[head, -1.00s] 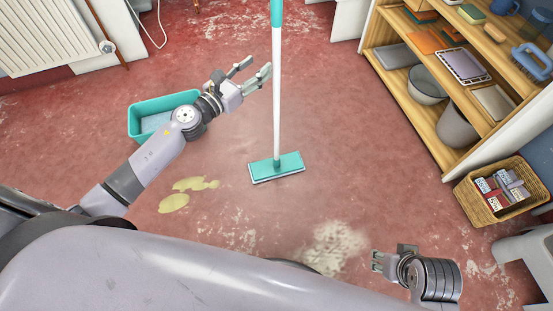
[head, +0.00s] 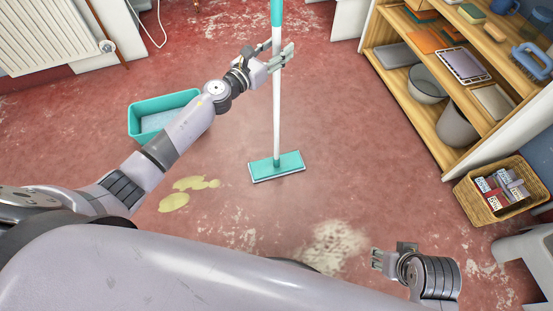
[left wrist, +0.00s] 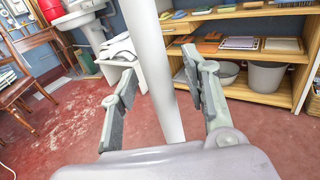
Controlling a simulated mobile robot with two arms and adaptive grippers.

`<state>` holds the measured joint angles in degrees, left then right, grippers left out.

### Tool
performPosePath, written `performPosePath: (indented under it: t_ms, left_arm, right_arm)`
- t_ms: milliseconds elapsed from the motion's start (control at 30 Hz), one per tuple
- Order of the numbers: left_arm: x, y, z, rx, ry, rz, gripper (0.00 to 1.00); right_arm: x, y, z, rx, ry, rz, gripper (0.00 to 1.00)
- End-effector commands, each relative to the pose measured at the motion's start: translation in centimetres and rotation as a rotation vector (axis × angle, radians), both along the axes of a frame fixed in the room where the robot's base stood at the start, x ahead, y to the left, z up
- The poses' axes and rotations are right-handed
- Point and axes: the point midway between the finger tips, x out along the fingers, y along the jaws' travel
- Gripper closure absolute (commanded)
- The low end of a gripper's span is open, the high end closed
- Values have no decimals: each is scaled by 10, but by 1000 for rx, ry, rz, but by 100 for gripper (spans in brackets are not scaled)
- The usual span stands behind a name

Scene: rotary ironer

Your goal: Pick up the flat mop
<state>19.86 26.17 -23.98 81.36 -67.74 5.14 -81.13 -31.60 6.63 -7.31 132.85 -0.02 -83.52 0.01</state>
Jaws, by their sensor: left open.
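The flat mop (head: 276,120) stands upright on the red floor, with a white pole, a teal upper grip and a flat teal head (head: 277,167). My left gripper (head: 283,53) is at the upper part of the white pole. In the left wrist view the pole (left wrist: 160,85) runs between the two open fingers of the left gripper (left wrist: 162,85), with gaps visible on both sides. My right gripper (head: 378,262) is low at the right, far from the mop; its fingers look apart and empty.
A teal basin (head: 142,120) with water stands behind my left arm. Yellowish puddles (head: 183,192) lie on the floor. A wooden shelf (head: 440,150) with buckets and trays and a wicker basket (head: 466,196) stand at the right. Floor around the mop head is clear.

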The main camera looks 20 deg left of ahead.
Motion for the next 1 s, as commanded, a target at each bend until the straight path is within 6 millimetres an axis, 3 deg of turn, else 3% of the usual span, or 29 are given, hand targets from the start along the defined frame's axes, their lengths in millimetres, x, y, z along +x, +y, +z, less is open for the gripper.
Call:
performPosePath:
  t_ms: [667, 1000]
  left_arm:
    - [0, 1, 0, 0, 0, 0, 99]
    - [0, 1, 1, -1, -2, 0, 100]
  right_arm:
    - [-3, -1, -5, -2, 13, 0, 60]
    - [-3, -1, -5, -2, 13, 0, 60]
